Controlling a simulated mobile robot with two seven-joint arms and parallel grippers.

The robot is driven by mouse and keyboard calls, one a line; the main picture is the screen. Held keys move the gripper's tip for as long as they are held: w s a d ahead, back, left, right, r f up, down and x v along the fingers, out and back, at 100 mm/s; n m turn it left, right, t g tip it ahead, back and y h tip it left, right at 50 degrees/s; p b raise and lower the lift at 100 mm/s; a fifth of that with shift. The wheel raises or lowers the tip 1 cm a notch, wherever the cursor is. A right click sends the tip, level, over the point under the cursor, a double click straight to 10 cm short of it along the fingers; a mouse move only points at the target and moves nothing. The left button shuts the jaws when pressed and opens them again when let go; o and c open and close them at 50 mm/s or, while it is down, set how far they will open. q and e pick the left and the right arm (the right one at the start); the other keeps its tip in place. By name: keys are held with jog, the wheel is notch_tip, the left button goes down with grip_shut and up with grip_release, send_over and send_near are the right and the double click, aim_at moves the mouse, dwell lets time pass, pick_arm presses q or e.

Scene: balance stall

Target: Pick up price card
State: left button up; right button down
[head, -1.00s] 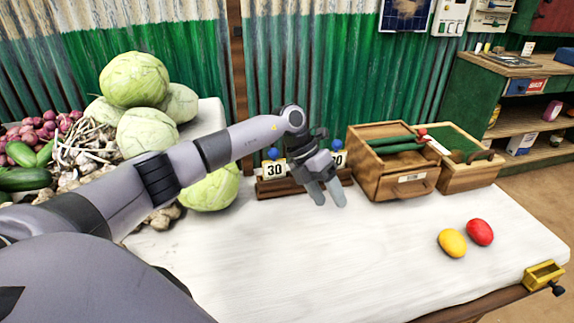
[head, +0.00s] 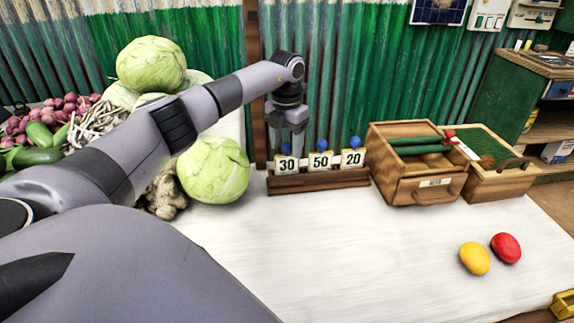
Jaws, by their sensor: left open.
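Three white price cards with blue knobs on top stand in a row in a brown wooden rack (head: 318,183) on the white table. From left to right they are the 30 card (head: 287,166), the 50 card (head: 320,162) and the 20 card (head: 352,158). My left gripper (head: 287,143) points down above the 30 card, at or just behind its blue knob. It is open, with its fingers apart. I cannot tell whether a finger touches the knob. My right gripper is not in view.
A wooden box (head: 412,170) with a drawer stands right of the rack, beside a green-lined box (head: 492,175). A cabbage (head: 213,170) sits close left of the rack. A yellow egg-shaped item (head: 474,258) and a red one (head: 506,247) lie front right. The middle table is clear.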

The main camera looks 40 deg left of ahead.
pick_arm(q)
jog(key=shift+f, duration=0.45)
jog(key=shift+c, duration=0.2)
grip_shut()
jog(key=shift+r, duration=0.15)
